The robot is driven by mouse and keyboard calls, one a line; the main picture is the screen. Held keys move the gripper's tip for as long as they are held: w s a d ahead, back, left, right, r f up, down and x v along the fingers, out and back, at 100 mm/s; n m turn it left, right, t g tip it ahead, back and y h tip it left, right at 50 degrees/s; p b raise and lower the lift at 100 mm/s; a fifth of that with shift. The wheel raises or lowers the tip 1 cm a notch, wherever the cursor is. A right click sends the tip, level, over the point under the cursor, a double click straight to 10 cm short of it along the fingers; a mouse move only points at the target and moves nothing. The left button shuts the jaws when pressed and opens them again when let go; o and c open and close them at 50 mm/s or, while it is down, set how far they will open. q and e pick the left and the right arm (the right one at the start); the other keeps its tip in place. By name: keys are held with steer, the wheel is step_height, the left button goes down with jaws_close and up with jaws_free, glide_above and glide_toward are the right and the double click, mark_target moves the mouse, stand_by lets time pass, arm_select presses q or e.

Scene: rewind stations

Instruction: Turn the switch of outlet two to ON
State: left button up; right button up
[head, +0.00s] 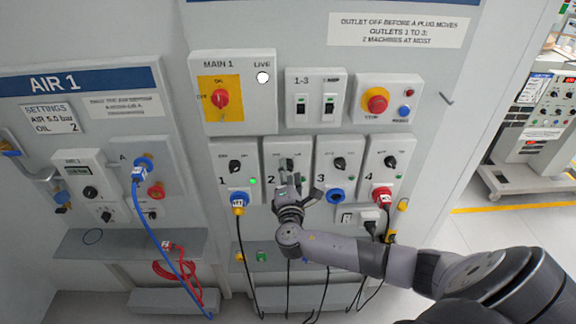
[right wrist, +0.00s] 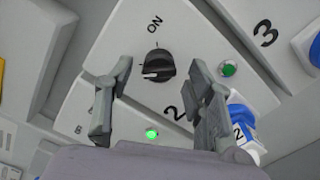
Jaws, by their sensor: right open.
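The outlet two switch (right wrist: 158,65) is a black rotary knob on a pale panel in the right wrist view. Its white mark points left in that view, away from the ON label (right wrist: 155,24) above it. My right gripper (right wrist: 162,66) is open, with one finger on each side of the knob; I cannot tell whether they touch it. In the head view my right gripper (head: 290,172) is in front of the outlet two panel (head: 270,149) and hides most of its switch and socket. A blue plug marked 2 (right wrist: 240,125) is partly behind a finger. My left gripper is out of view.
Outlet one (head: 236,167), with its lit green lamp (head: 253,181) and yellow plug (head: 239,199), is to the left. Outlet three (head: 339,163) and outlet four (head: 390,161) are to the right. The main switch box (head: 209,121) is above. Cables hang below.

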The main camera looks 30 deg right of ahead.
steer(key=shift+w+d, duration=0.3)
steer(key=shift+w, duration=0.3)
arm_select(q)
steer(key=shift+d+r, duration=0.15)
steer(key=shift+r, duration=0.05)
arm_select(e)
steer(key=shift+w, duration=0.1)
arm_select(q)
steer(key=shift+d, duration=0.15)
arm_select(e)
steer(key=shift+f, duration=0.1)
steer(key=c, duration=1.1)
steer(key=m+b, duration=0.4)
steer(key=b, duration=0.1)
steer(key=m+b, duration=0.4)
steer(key=b, duration=0.2)
steer(key=m+b, duration=0.5)
steer(key=shift+f, duration=0.3)
steer(key=shift+c, duration=0.2)
arm_select(q)
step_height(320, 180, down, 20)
steer(key=b, duration=0.3)
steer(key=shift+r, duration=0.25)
arm_select(e)
steer(key=shift+r+m, duration=0.2)
steer(key=shift+m, duration=2.2)
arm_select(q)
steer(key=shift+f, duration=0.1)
